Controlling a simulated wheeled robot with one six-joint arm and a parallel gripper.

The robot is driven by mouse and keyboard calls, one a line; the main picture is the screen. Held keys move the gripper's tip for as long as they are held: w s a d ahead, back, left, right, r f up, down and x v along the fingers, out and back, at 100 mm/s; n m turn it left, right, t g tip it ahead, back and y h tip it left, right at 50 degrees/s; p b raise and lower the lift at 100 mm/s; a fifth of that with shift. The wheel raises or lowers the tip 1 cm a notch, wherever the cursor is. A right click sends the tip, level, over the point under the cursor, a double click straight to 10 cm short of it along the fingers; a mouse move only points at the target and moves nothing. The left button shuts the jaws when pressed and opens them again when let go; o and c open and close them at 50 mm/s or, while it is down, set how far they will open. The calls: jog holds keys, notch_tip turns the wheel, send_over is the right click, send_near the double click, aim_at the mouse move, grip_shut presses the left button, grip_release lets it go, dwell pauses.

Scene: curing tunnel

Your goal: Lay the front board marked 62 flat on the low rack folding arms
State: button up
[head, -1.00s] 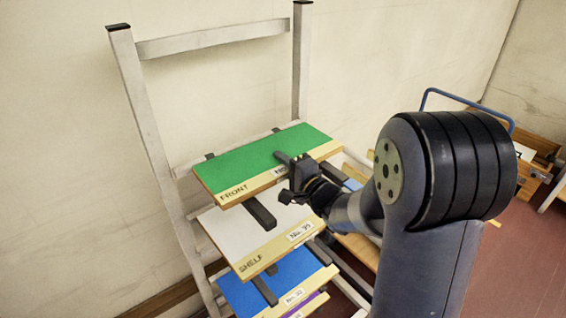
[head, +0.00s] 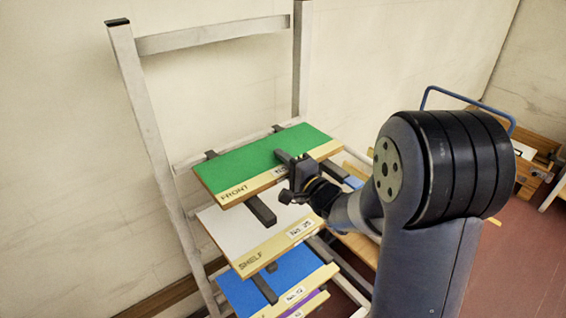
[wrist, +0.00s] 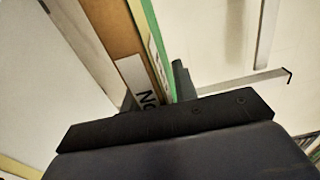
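The green board marked FRONT (head: 245,165) lies flat across the rack's top visible pair of dark folding arms (head: 261,209). Its number label is mostly covered by my gripper; only "No" shows, so I cannot read 62. My gripper (head: 288,165) is at the middle of the board's front edge, one finger above the green face. In the wrist view the board's wooden edge (wrist: 118,38) runs between the fingers. A narrow gap shows between the upper finger (wrist: 182,82) and the green face, so the gripper looks slightly open. The lower finger is mostly hidden.
Below lie a white SHELF board (head: 245,232), a blue board (head: 265,280) and a purple board (head: 309,305). The pale rack frame (head: 150,130) stands by the wall. A wooden cart with a blue handle (head: 465,98) is at the right. The space above the green board is clear.

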jog(key=shift+o, duration=1.4)
jog(key=shift+f, duration=0.1)
jog(key=shift+s, duration=0.1)
jog(key=b+v, duration=0.1)
jog(key=v, duration=0.9)
jog(key=shift+s+d, duration=0.15)
jog(key=shift+s, duration=0.15)
jog(key=shift+w, duration=0.15)
jog(key=p+x, duration=0.1)
jog(key=x, duration=0.9)
jog(key=shift+w, duration=0.1)
jog(key=shift+w+a+r, duration=0.2)
jog(key=shift+r, duration=0.15)
jog(key=shift+s+r+p, duration=0.1)
jog(key=shift+r+p, duration=0.05)
jog(key=shift+p, duration=0.2)
jog(key=shift+d, duration=0.1)
